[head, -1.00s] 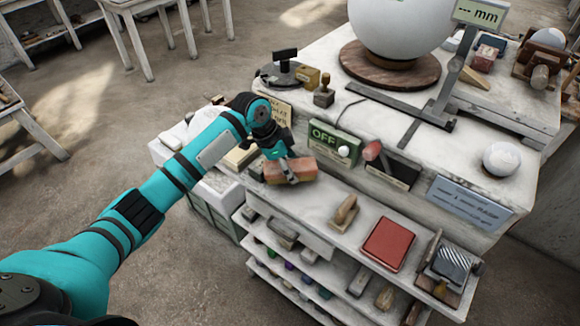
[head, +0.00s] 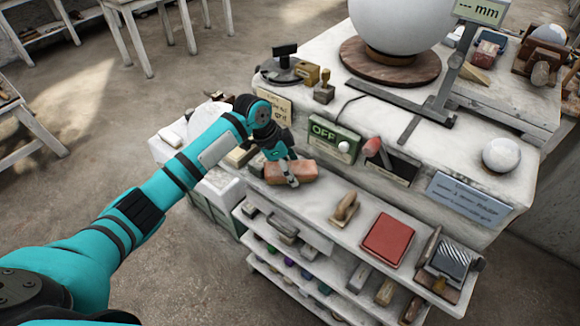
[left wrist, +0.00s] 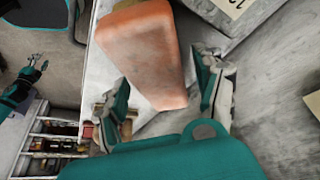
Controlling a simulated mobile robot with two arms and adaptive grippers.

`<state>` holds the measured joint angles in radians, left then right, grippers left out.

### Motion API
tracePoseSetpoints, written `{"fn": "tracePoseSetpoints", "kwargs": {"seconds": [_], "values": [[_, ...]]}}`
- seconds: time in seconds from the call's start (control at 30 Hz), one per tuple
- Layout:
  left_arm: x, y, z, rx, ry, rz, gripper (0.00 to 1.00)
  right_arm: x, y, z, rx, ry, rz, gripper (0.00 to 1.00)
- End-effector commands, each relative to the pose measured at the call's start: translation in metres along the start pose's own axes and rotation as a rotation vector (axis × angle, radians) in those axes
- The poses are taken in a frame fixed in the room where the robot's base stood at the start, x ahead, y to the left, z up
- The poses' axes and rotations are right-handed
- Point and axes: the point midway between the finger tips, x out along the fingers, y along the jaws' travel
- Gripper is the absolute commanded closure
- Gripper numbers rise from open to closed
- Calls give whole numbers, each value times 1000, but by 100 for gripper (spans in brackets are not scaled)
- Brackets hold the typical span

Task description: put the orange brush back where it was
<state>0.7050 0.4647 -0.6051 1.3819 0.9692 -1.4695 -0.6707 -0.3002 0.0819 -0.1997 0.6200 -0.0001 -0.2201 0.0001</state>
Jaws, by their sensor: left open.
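The orange brush (head: 306,170) looks like a worn, rounded block and lies on the white ledge at the front of the workbench. In the left wrist view the brush (left wrist: 145,45) is large, with its narrow end reaching between my open fingers. My left gripper (head: 291,180) is at the brush in the head view, a finger overlapping its front side. In the left wrist view my left gripper (left wrist: 166,82) has its fingers apart, one on each side of the brush end. Bristles do not show. A small teal arm with a gripper (left wrist: 37,63) shows at the left edge there.
A wooden tool (head: 345,208) and a red pad (head: 388,240) lie to the right on the same ledge. A green OFF box (head: 335,142) stands behind the brush. A large white sphere (head: 400,22) sits on a round wooden board further back. Shelves with small items are below.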

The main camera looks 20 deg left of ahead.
Motion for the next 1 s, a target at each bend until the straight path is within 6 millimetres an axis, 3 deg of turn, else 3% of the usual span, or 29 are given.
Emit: {"fn": "tracePoseSetpoints", "kwargs": {"seconds": [0.23,0.5,0.7,1.0], "values": [[-22,-2,-2,0,1,-4,31,3,0,0,1,0,0,60],[-81,-2,-3,1,2,-5,31,15,0,1,1,0,0,60],[-114,-1,-3,0,1,-2,31,20,0,2,1,0,0,60],[-128,0,-3,0,-1,0,31,21,-1,1,1,1,-1,60]]}}
